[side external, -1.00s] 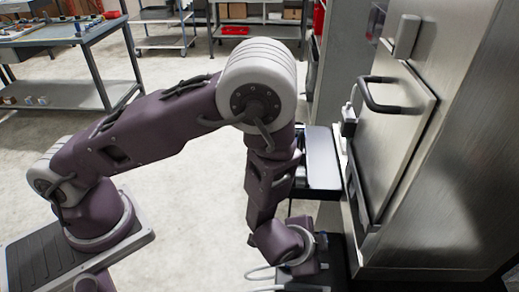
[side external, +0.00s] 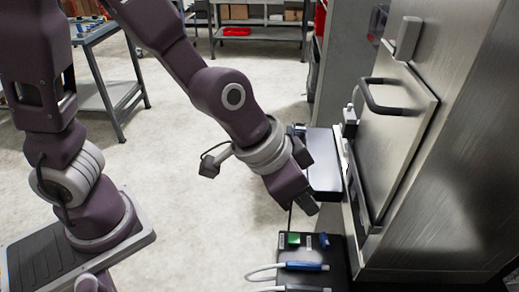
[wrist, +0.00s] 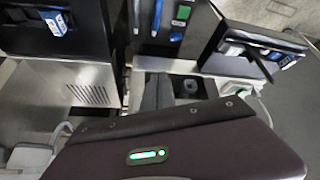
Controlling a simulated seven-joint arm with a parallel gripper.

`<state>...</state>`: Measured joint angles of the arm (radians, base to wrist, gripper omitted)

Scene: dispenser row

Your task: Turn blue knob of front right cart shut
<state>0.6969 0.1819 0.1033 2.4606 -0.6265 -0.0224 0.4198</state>
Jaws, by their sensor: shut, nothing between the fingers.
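A black panel (side external: 340,262) at the lower middle of the side external view carries a green block (side external: 293,239), a small blue part (side external: 324,240) that may be the blue knob, and a blue-ended plug (side external: 303,266) on a pale cable. My gripper (side external: 308,206) is shut and empty, pointing down above and behind this panel, apart from the blue part. In the wrist view, the dark panel (wrist: 205,33) with a green block (wrist: 183,12) and blue parts (wrist: 157,17) shows at the top. Which blue part is the knob, and how far it is turned, I cannot tell.
A black tray-like unit (side external: 324,160) stands right beside my wrist. A steel cabinet (side external: 450,170) with a dark bar handle (side external: 384,104) borders the right. Open floor (side external: 200,240) lies to the left, with work tables (side external: 110,95) farther back.

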